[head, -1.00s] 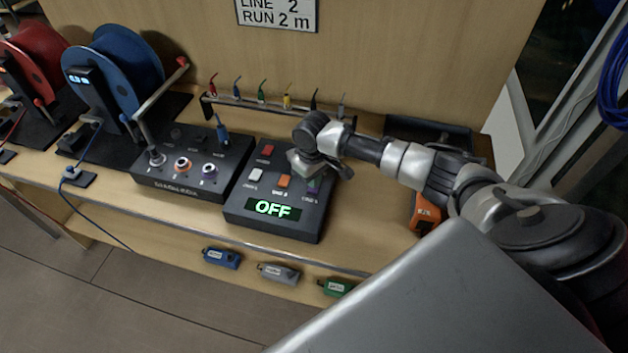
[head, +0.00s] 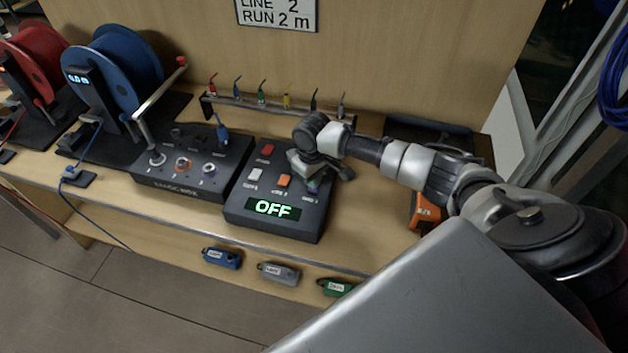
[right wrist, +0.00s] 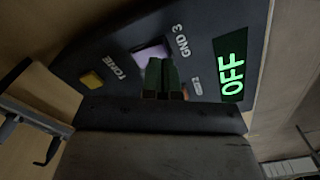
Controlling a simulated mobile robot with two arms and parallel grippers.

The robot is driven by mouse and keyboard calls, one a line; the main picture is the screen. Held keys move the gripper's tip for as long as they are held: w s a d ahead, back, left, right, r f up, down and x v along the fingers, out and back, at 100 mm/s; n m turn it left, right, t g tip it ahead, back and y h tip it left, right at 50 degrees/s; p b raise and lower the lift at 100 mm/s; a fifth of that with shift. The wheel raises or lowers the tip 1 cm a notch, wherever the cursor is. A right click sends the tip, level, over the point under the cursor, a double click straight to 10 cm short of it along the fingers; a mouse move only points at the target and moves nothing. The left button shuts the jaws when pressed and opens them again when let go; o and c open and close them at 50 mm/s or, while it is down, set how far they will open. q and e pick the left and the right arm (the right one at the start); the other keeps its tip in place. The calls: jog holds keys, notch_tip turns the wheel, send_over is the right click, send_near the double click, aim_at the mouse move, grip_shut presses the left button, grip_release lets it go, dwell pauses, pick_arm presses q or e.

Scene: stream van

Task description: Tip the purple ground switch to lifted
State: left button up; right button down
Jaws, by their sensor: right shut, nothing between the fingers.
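The purple ground switch (right wrist: 152,52) is on the dark control box (head: 312,226), beside the label GND 3 in the right wrist view. In the head view my right gripper mostly covers it. My right gripper (right wrist: 161,80) is shut and empty, with its fingertips right at the switch's edge; I cannot tell whether they touch it. It also shows in the head view (head: 308,178), over the box's right side. I cannot make out the switch's tilt. The box's green display (head: 273,208) reads OFF. My left gripper is not in view.
A rack with hanging coloured plugs (head: 262,100) is behind. An orange device (head: 427,213) lies right.

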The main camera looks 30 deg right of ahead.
jog(key=shift+f+b, duration=0.45)
jog(key=shift+f, duration=0.6)
jog(key=shift+s+f, duration=0.1)
jog(key=shift+f, duration=0.1)
dwell(0.5)
jog(key=shift+r+p, duration=0.75)
jog(key=shift+p, duration=0.1)
notch_tip(320, 180, up, 6)
jog(key=p, duration=0.6)
jog(key=shift+f, duration=0.2)
jog(key=shift+f, duration=0.1)
